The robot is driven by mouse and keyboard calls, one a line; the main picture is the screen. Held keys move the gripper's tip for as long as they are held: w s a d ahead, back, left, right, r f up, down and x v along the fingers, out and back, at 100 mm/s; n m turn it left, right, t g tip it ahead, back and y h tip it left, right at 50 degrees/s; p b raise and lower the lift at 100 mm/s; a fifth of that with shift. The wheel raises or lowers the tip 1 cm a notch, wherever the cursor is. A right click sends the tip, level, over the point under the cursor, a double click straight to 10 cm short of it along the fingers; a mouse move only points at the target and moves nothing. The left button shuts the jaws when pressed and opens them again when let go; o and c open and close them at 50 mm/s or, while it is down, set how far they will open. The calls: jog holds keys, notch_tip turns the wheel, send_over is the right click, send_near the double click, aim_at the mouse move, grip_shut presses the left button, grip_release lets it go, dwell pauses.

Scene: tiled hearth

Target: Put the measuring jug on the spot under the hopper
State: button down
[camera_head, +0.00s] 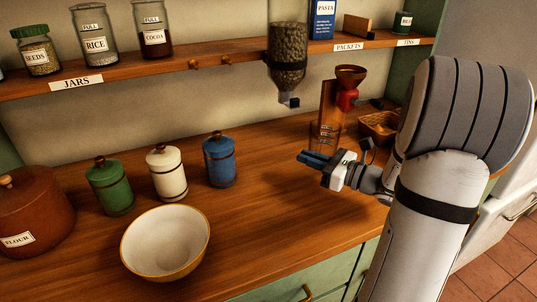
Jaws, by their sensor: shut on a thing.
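The measuring jug (325,132) is clear glass with faint markings, right of the middle, in front of a wooden upright. My gripper (314,159) has blue fingers and reaches in from the right, over the counter. It is shut on the jug at its lower part. The jug looks upright; whether its base touches the counter is hard to tell. The hopper (287,55) is a clear container of dark grains, hung at the shelf edge, with a dark spout below. The jug is to the right of this spout. I cannot make out a marked spot beneath it.
A red grinder with a brown funnel (349,82) and a basket (379,127) stand behind my gripper. Green (109,188), white (166,174) and blue (219,161) canisters and a cream bowl (165,242) stand left. The shelf (205,62) overhangs. Counter right of the bowl is clear.

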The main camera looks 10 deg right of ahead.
jog(key=x, duration=1.2)
jog(key=shift+a+f+b, duration=0.15)
jog(key=shift+f+b, duration=0.4)
jog(key=shift+f, duration=1.25)
jog(key=shift+f, duration=0.15)
jog(key=c, duration=1.5)
grip_release()
